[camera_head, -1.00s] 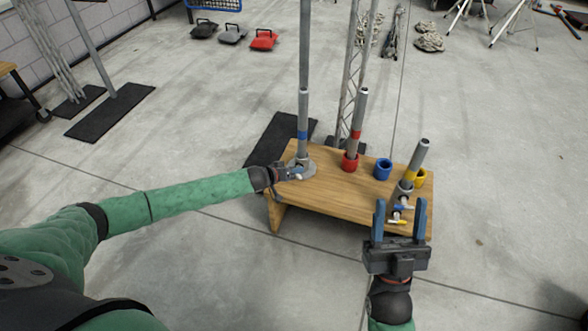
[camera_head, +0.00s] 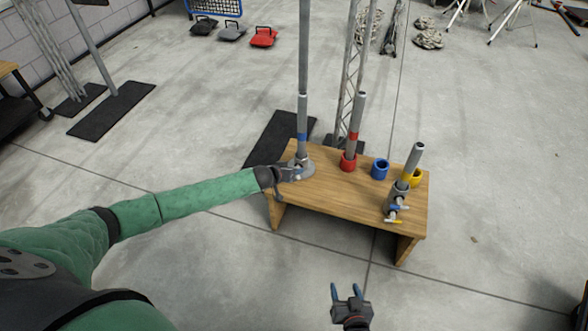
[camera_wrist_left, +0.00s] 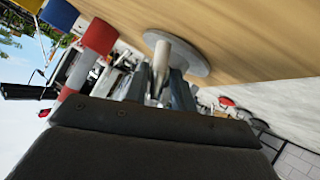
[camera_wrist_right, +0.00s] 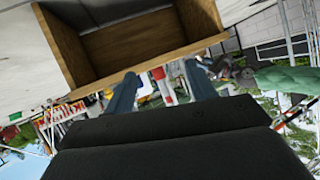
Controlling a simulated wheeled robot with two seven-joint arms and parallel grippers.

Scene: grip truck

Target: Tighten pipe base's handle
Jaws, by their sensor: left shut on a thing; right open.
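The pipe base (camera_head: 301,168) is a grey round plate with a short upright socket, at the left end of the wooden bench. A tall grey pipe (camera_head: 303,115) with a blue band stands upright in it. My left gripper (camera_head: 292,174) is at the base's left front side and is shut on a part there, seemingly the handle, which the gripper mostly hides. In the left wrist view the round plate (camera_wrist_left: 190,55) and socket (camera_wrist_left: 161,62) lie just beyond the fingers. My right gripper (camera_head: 347,292) is open and empty, in front of the bench and low in the picture.
The floor in front is clear.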

